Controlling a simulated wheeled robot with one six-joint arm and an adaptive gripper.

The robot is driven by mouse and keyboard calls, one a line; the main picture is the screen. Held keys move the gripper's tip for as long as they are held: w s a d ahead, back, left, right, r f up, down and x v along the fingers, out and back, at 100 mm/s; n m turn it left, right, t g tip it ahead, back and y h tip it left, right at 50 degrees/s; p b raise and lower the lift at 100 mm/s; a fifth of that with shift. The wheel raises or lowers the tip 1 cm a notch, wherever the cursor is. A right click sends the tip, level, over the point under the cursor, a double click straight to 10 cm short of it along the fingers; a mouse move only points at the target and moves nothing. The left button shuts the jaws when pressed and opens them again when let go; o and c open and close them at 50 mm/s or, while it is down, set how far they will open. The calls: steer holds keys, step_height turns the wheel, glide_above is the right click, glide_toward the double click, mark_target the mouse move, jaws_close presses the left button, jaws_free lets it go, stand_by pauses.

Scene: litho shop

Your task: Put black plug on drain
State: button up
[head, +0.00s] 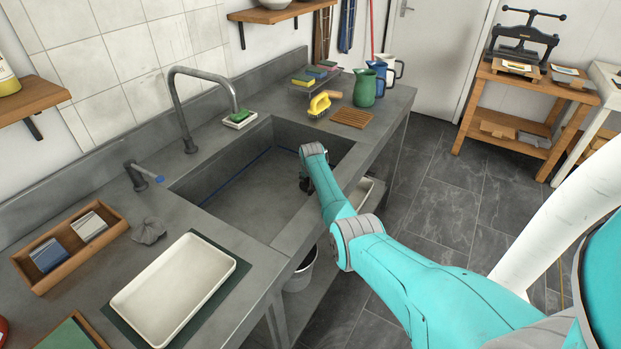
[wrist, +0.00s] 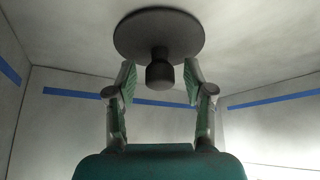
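The black plug (wrist: 158,40) is a dark round disc with a short knob, seen close up in the wrist view. Its disc appears to lie flat on the sink floor, and its knob points toward my gripper (wrist: 159,82). The two fingers are apart, one on each side of the knob, with a narrow gap showing on both sides. In the head view my gripper (head: 306,186) is low inside the grey sink (head: 250,190), near its right end, partly hidden by my arm. The plug is hidden there. No drain hole shows in either view.
A blue line (wrist: 118,97) runs along the sink walls. A curved faucet (head: 180,105) stands behind the sink. A white tray (head: 180,287) is front left.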

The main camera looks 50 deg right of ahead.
steer(key=shift+r, duration=0.1)
steer(key=v, duration=1.2)
stand_by(0.7)
